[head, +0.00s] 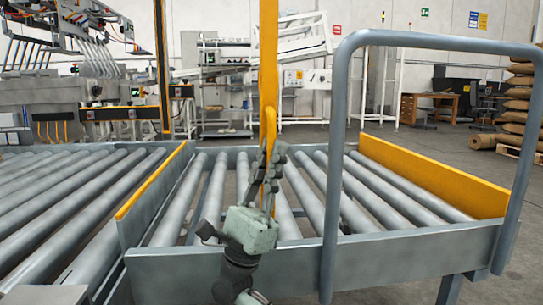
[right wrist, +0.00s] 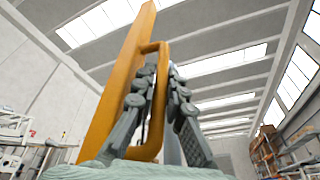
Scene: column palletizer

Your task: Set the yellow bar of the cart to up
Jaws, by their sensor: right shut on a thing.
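The yellow bar (head: 268,50) stands upright at the cart (head: 420,247), rising out of the top of the head view. Its looped handle (head: 270,117) faces my right gripper (head: 271,156). The right gripper is shut on this handle, with the fingers on both sides of it. In the right wrist view the bar (right wrist: 118,80) runs up past the fingers (right wrist: 164,75), and the loop (right wrist: 149,153) passes between them. The gripper hides the lower part of the bar in the head view. My left gripper is not in view.
The cart has grey rollers, a yellow panel (head: 430,178) at right and a tall grey tube handle (head: 440,40) in front. A roller conveyor (head: 60,200) adjoins it at left. Stacked sacks (head: 517,105) stand at far right. The floor behind the cart is open.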

